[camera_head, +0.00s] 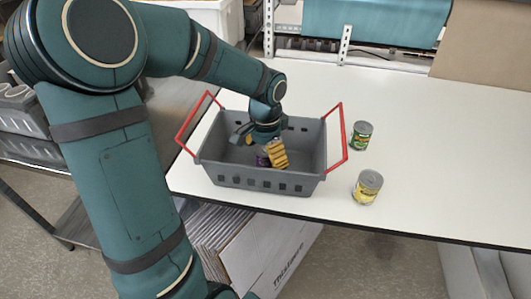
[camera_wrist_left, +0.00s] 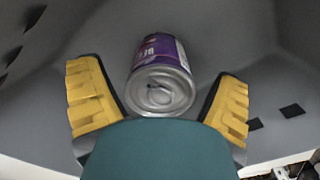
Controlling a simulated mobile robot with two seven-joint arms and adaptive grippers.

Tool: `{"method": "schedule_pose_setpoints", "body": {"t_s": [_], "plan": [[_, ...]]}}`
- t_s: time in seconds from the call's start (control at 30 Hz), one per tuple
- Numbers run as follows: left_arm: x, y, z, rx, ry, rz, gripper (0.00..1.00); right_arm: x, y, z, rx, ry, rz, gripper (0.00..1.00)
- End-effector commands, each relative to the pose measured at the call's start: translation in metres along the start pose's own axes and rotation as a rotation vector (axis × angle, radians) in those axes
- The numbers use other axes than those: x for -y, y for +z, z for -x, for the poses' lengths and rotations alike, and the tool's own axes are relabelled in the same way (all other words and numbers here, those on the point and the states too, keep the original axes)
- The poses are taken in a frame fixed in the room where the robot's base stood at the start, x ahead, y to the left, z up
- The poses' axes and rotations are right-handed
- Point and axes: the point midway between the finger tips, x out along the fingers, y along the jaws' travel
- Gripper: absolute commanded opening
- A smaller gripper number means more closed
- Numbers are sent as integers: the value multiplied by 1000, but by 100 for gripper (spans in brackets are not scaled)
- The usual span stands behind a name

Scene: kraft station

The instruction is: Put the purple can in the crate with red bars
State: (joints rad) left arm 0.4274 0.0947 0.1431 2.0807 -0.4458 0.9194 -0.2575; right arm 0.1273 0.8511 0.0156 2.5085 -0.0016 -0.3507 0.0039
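The grey crate with red bars (camera_head: 262,182) stands on the white table near its front left edge. My left gripper (camera_head: 270,158) reaches down into the crate. The purple can (camera_head: 262,161) is inside the crate, mostly hidden by the gripper in the head view. In the left wrist view the purple can (camera_wrist_left: 160,78) lies between the two yellow fingers, its metal end toward the camera. The fingers of my left gripper (camera_wrist_left: 158,85) are spread, with gaps beside the can. The crate's grey inside (camera_wrist_left: 255,55) surrounds them. My right gripper is not in view.
A green can (camera_head: 361,135) and a yellow-labelled can (camera_head: 367,187) stand on the table right of the crate. The table's right side (camera_head: 460,150) is clear. A metal rack with grey bins (camera_head: 22,115) is at left, and a cardboard box (camera_head: 270,250) is below the table.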

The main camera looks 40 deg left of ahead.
Motion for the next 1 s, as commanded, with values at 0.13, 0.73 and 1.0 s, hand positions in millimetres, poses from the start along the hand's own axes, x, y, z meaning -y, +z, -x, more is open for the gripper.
{"method": "schedule_pose_setpoints", "body": {"t_s": [0.13, 0.73, 1.0], "plan": [[0, 0, 0, 0, 0, 0, 91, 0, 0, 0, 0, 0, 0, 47], [0, -1, 86, -4, -2, 1, 91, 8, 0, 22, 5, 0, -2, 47], [0, 0, 119, -1, -1, 0, 91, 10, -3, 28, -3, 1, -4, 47]]}}
